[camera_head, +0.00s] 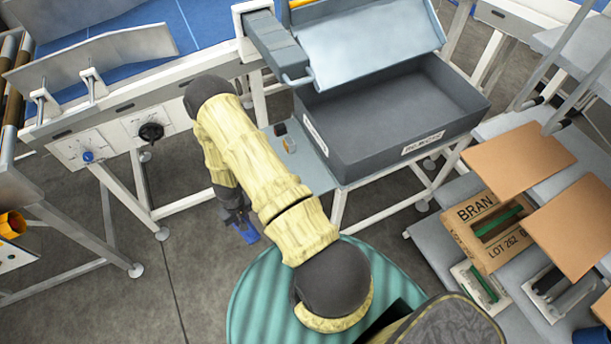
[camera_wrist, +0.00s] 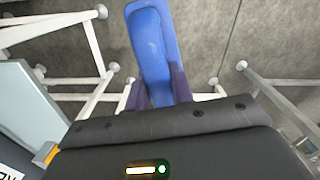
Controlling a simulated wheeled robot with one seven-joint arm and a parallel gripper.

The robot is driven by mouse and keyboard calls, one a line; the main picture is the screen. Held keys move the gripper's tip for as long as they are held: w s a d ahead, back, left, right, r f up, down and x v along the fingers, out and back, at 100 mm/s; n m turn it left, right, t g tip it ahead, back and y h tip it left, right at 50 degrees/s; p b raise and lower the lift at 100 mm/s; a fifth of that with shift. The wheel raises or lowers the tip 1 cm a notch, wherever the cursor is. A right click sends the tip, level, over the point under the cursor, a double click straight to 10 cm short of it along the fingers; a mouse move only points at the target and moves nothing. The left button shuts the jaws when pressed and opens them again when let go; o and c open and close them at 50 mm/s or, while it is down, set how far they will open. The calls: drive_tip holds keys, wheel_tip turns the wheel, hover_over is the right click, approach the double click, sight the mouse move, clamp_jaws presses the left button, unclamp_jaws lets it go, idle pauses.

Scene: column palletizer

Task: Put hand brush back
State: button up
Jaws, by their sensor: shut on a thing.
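The hand brush shows in the wrist view as a long blue piece (camera_wrist: 152,45), pointing up and away from my gripper (camera_wrist: 158,92). My gripper is shut on it, one dark finger on each side. In the head view my gripper (camera_head: 236,214) is low, left of the grey table, with a small blue part of the brush (camera_head: 248,233) showing below it. The brush is over the floor, apart from any surface. Its bristles cannot be made out, and my arm hides part of it.
A grey open bin (camera_head: 400,115) with a raised lid stands on a table (camera_head: 330,178) with small items at its left. A conveyor (camera_head: 120,95) with knobs is at the left. Shelves with a BRAN carton (camera_head: 467,232) are at the right. Bare floor (camera_head: 190,270) lies below my gripper.

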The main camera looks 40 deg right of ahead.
drive_tip(key=w+b, duration=0.4)
drive_tip(key=shift+r, duration=0.25)
drive_tip(key=w+d+r+b, duration=0.1)
drive_tip(key=b, duration=0.1)
drive_tip(key=w+r+m+b, duration=0.1)
drive_tip(key=b, duration=0.1)
drive_tip(key=shift+w+d+b, duration=0.3)
drive_tip(key=shift+d+b, duration=0.1)
drive_tip(key=d+r+b, duration=0.2)
drive_tip(key=d+b, duration=0.2)
drive_tip(key=d, duration=0.1)
drive_tip(key=s+d+r+m+b, duration=0.1)
drive_tip(key=d+r+b, duration=0.2)
drive_tip(key=d+b, duration=0.1)
drive_tip(key=shift+s+d+m+b, duration=0.2)
drive_tip(key=shift+d+m+b, duration=0.15)
drive_tip(key=shift+b, duration=0.25)
drive_tip(key=shift+r, duration=0.1)
drive_tip(key=s+d+p, duration=0.1)
drive_tip(key=s+d, duration=0.1)
drive_tip(key=d, duration=0.6)
drive_tip(key=s+d+p, duration=0.1)
drive_tip(key=d+p, duration=0.1)
drive_tip(key=d, duration=0.6)
drive_tip(key=shift+s+d, duration=0.25)
drive_tip(key=shift+s, duration=0.15)
